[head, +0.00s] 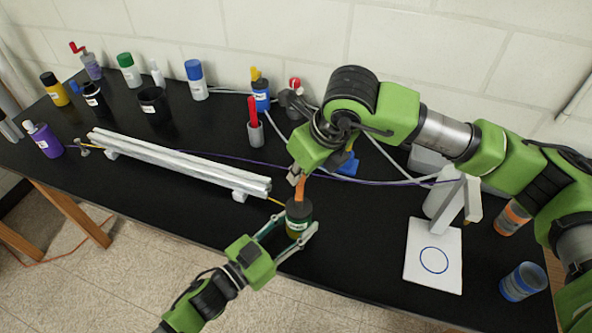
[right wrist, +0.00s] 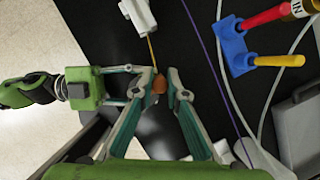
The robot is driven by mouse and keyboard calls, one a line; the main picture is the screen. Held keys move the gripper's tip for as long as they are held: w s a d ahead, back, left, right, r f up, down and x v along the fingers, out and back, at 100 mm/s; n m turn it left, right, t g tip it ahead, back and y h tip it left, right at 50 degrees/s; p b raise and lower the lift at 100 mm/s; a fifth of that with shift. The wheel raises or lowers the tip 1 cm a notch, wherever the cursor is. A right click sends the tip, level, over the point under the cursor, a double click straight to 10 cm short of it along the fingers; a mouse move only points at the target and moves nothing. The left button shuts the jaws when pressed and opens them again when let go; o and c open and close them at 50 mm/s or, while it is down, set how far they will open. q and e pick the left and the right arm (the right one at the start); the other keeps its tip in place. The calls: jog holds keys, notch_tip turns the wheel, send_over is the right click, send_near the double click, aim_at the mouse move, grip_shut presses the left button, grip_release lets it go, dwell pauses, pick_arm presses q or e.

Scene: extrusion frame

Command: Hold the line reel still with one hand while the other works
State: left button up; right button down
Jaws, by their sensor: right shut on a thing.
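A dark green and black labelled cylinder (head: 298,217), which looks like the line reel, stands upright near the front edge of the black table. A yellow line (head: 277,201) runs to it from the metal bars. My left gripper (head: 299,228) has its fingers on either side of it, low down; whether they press on it is unclear. My right gripper (head: 297,174) points down above it, shut on an orange handle (head: 300,188) that rises from its top. The orange piece also shows between the right fingers in the right wrist view (right wrist: 160,83).
Silver extrusion bars (head: 180,162) lie on white blocks to the left. Several bottles, including a blue-capped one (head: 196,80), stand along the back. Cables cross the table behind.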

jog(key=shift+s+d+m+t+h, duration=0.1)
jog(key=shift+d+m+t+h, duration=0.2)
jog(key=shift+m, duration=0.85)
jog(key=shift+s+d+m+t+h, duration=0.15)
jog(key=shift+d+m+h, duration=0.25)
jog(key=shift+m, duration=0.75)
jog(key=c, duration=2)
grip_release()
jog(key=shift+r, duration=0.15)
jog(key=v, duration=1.1)
jog(key=shift+s+r, duration=0.15)
jog(key=shift+r, duration=0.2)
